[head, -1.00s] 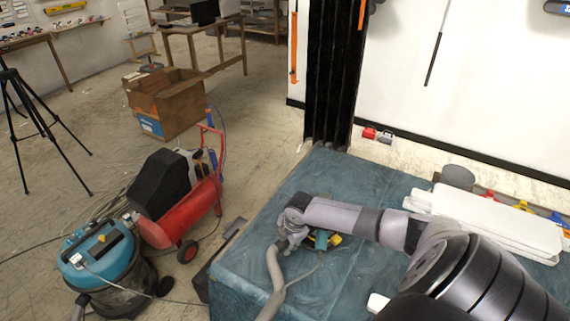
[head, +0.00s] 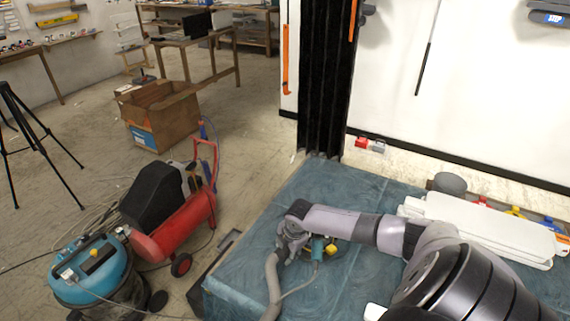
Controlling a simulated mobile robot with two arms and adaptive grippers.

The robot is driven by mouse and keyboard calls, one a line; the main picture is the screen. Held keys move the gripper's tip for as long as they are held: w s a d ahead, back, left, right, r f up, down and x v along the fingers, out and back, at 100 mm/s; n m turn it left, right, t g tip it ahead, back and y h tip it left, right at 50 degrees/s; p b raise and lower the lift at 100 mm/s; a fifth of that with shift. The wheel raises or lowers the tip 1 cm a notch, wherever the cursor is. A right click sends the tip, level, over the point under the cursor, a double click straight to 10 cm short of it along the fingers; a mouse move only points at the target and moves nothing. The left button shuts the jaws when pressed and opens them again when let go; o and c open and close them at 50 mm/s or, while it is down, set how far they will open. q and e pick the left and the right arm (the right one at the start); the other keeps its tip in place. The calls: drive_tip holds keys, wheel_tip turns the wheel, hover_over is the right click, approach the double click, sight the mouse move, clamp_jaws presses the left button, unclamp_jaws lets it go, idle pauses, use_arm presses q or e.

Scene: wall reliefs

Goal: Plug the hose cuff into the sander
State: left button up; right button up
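The sander (head: 318,246), teal with a yellow part (head: 331,250), sits on the blue-green table top (head: 345,190). It is partly hidden by my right arm and gripper. My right gripper (head: 285,252) is just left of the sander. The grey hose (head: 272,285) rises from the bottom of the view to its fingers, and they look shut on the hose end. The cuff itself is hidden by the fingers, and I cannot tell whether it touches the sander. My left gripper is not in view.
White boards (head: 485,225) and a grey cylinder (head: 449,184) lie at the table's right and back. A red compressor (head: 180,230) and a teal vacuum (head: 88,275) stand on the floor left of the table. The table top behind my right arm is clear.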

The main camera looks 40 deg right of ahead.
drive_tip(key=shift+o, duration=1.2)
drive_tip(key=shift+d, duration=0.1)
drive_tip(key=shift+s+r, duration=0.1)
drive_tip(key=shift+r, duration=0.25)
drive_tip(key=v, duration=1.1)
drive_tip(key=shift+s+r, duration=0.1)
drive_tip(key=shift+c, duration=0.5)
